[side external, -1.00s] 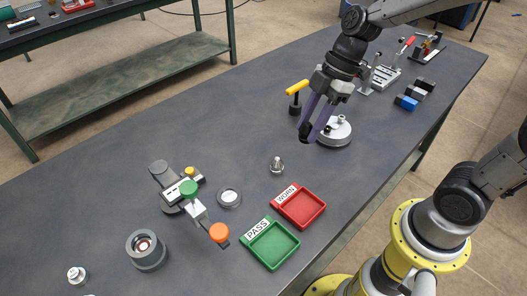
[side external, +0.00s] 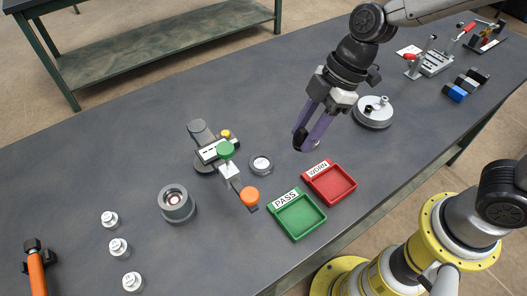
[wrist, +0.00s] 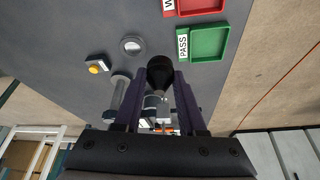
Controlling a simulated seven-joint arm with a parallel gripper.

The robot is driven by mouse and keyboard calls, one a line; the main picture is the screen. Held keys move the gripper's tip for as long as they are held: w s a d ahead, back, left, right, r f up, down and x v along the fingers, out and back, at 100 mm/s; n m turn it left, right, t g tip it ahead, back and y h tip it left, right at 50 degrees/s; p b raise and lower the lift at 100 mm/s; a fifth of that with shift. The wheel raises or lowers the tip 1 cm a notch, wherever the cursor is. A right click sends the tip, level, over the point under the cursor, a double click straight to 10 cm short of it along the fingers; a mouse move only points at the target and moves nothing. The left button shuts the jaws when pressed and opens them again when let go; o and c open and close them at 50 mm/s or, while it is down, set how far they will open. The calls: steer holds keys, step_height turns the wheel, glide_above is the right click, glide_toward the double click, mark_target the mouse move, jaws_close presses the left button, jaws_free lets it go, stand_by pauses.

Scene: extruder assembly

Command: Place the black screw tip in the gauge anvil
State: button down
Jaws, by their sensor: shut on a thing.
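My gripper (side external: 308,130) has its purple fingers shut on the black screw tip (side external: 299,139) above the table, behind the red tray. In the wrist view the black screw tip (wrist: 160,70) shows between the fingertips of my gripper (wrist: 161,80). The gauge (side external: 211,151) stands on the table left of my gripper, clearly apart from it.
A red WORN tray (side external: 343,196) and a green PASS tray (side external: 308,232) lie at the near edge. A ring (side external: 261,164) and a grey cup-like part (side external: 176,203) lie near the gauge. A small silver part (side external: 317,144) is partly hidden by my gripper.

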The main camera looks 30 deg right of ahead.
steer(key=w+a+f, duration=0.1)
steer(key=w+f, duration=0.1)
steer(key=w+a+f, duration=0.3)
steer(key=w+f, duration=0.2)
steer(key=shift+a, duration=0.15)
steer(key=shift+w+a+f, duration=0.1)
steer(key=shift+w+f, duration=0.05)
steer(key=shift+f, duration=0.05)
steer(key=shift+w+f, duration=0.1)
steer(key=shift+f, duration=1.5)
steer(key=shift+f, duration=0.15)
steer(key=shift+c, duration=2.4)
jaws_free()
